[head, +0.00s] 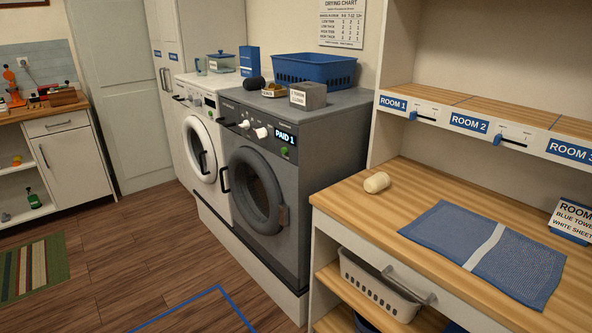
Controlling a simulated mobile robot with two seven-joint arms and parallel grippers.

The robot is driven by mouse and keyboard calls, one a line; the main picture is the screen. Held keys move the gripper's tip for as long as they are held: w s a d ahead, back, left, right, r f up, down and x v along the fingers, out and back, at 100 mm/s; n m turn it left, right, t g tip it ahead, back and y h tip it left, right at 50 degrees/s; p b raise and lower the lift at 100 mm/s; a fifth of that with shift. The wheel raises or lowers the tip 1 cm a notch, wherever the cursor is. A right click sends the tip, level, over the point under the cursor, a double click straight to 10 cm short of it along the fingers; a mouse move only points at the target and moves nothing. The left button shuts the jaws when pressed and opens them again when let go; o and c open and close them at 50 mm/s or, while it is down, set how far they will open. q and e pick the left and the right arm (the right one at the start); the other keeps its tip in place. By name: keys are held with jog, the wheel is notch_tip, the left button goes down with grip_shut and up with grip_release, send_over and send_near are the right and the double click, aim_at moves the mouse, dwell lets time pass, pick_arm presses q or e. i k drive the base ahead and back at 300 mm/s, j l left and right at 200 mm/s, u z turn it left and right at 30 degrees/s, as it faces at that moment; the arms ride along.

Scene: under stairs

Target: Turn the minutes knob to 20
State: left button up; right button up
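The grey dryer (320,135) stands in the middle of the head view, with its round door shut. Its front panel carries a small white knob (244,124) and a larger white knob (261,132) beside it. I cannot tell which of them is the minutes knob, and their marks are too small to read. A lit display (286,136) to their right reads "PAID 1". A green button (284,151) sits below the display. Neither of my grippers is in view.
A white washer (205,135) stands left of the dryer. A blue basket (314,69) and a grey token box (308,96) sit on the dryer. A wooden counter (400,210) with a blue towel (480,245) stands at right. The wood floor (130,250) in front is clear.

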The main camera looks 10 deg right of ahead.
aim_at(246, 125)
jog(key=i+j+z, duration=0.3)
jog(key=i+j, duration=0.3)
jog(key=i, duration=0.25)
jog(key=i+j+z, duration=0.25)
jog(key=i+j, duration=0.55)
